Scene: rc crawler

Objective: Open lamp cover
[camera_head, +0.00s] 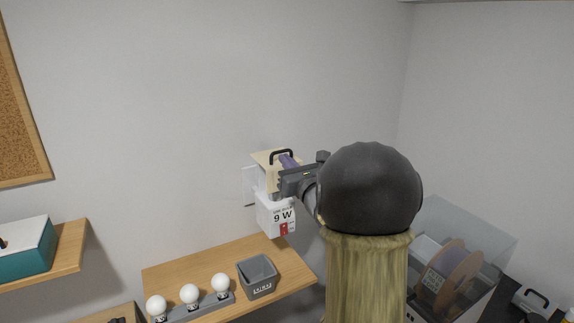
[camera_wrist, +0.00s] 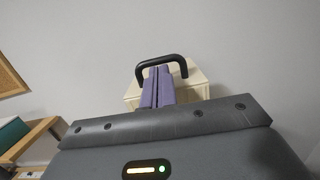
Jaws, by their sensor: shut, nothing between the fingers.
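The lamp cover (camera_head: 270,157) is a beige box-shaped piece on the wall, with a black arched handle (camera_head: 281,152) on it. It sits above a white lamp body (camera_head: 275,213) marked "9 W". In the wrist view the handle (camera_wrist: 162,61) arches over my fingertips, and the beige cover (camera_wrist: 199,90) shows behind them. My gripper (camera_head: 289,160) has purple fingers pressed together and empty, also seen in the wrist view (camera_wrist: 158,72). The fingertips lie within the handle's outline, just below its bar. I cannot tell whether they touch it. My gripper and arm hide part of the cover's right side.
Below the lamp, a wooden shelf (camera_head: 190,266) holds a grey bin (camera_head: 258,277) and a grey rack with three white bulbs (camera_head: 190,292). A teal box (camera_head: 30,250) stands on another shelf at left. A clear-sided case with a spool (camera_head: 450,275) is at right.

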